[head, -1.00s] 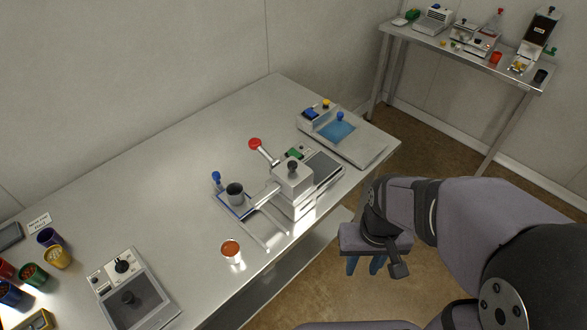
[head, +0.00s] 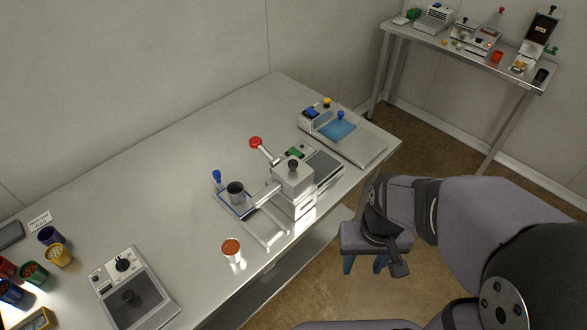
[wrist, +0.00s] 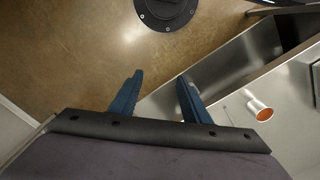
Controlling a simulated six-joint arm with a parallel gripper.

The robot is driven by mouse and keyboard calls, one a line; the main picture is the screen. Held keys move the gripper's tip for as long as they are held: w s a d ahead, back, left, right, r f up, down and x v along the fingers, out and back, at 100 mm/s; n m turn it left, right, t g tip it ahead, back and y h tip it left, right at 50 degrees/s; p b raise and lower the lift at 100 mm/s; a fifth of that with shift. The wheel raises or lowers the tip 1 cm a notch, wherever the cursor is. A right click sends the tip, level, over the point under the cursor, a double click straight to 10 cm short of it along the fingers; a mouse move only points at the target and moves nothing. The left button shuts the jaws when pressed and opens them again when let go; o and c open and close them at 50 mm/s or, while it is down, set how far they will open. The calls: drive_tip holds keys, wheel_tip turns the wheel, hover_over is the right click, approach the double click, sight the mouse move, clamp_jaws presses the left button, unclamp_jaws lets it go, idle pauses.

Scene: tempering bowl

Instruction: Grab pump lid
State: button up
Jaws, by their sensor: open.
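A metal machine stands in the middle of the steel table. It has a silver block with a dark round knob (head: 293,168) on top; this may be the pump lid, but I cannot tell for certain. A red-knobbed lever (head: 256,143) rises behind the block. My gripper (head: 365,266) hangs over the floor off the table's front edge, to the right of and apart from the machine. Its blue fingers are spread and empty. In the wrist view my gripper (wrist: 158,82) is open above the brown floor, and the machine's block and knob do not show.
A cup with an orange-brown top (head: 231,249) stands near the front edge; it also shows in the wrist view (wrist: 260,110). A dark cup (head: 236,189) sits on the machine's left plate. A blue-panelled device (head: 370,147) stands at the right. The table's back is clear.

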drive_tip(key=t+y+b, duration=0.1)
drive_tip(key=t+b, duration=0.2)
drive_tip(key=t, duration=0.9)
approach(293, 166)
drive_tip(key=shift+n, duration=0.3)
drive_tip(key=w+f, duration=0.2)
drive_tip(key=f, duration=0.1)
drive_tip(key=w+f, duration=0.1)
drive_tip(key=f, duration=0.1)
drive_tip(key=shift+a, duration=0.25)
drive_tip(key=shift+a+r+t+h+b, duration=0.25)
drive_tip(key=shift+r+t+h+b, duration=0.25)
drive_tip(key=shift+r+t+b, duration=0.4)
drive_tip(key=shift+w, duration=0.1)
drive_tip(key=shift+p+x, duration=0.75)
drive_tip(key=shift+x, duration=2.85)
drive_tip(key=shift+d+r, duration=0.15)
drive_tip(key=shift+d, duration=0.05)
